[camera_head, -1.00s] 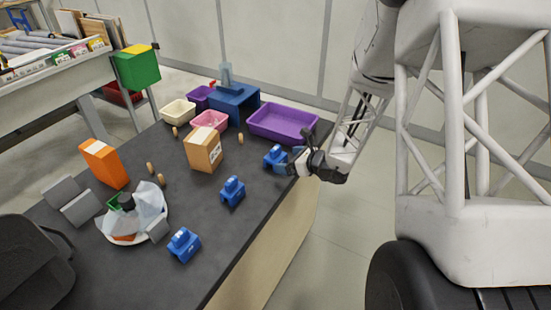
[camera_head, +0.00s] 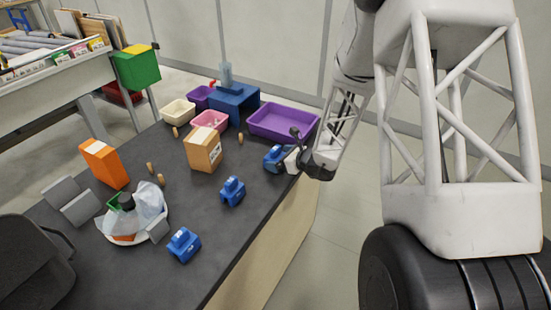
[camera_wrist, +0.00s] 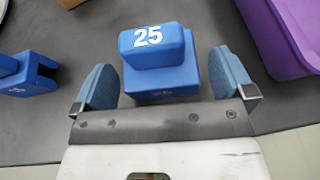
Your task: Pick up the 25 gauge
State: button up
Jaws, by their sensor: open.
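The 25 gauge (camera_wrist: 160,62) is a blue block with a raised top marked "25" in white. In the wrist view it stands on the dark table between the two blue fingers of my gripper (camera_wrist: 166,85). The fingers are open, one on each side, with a gap to the block on both sides. In the head view the gauge (camera_head: 274,157) is at the table's right edge, partly hidden by my gripper (camera_head: 291,160). Two other blue gauges stand nearer, one in the middle (camera_head: 232,191) and one at the front (camera_head: 184,245).
A purple bin (camera_head: 284,123) stands just behind the 25 gauge; it also shows at the wrist view's right (camera_wrist: 282,35). A cardboard box (camera_head: 203,150) stands to the left. A white bowl (camera_head: 125,239) with a clear bag is farther left. Bare table lies between the gauges.

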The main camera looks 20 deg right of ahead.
aim_at(278, 150)
jog(key=shift+x, duration=1.1)
jog(key=c, duration=1)
jog(key=shift+r, duration=0.2)
jog(key=shift+r, duration=1.6)
jog(key=s, duration=0.5)
jog(key=s+r, duration=0.1)
jog(key=s, duration=1)
jog(key=shift+a+r, duration=0.25)
jog(key=shift+a, duration=0.05)
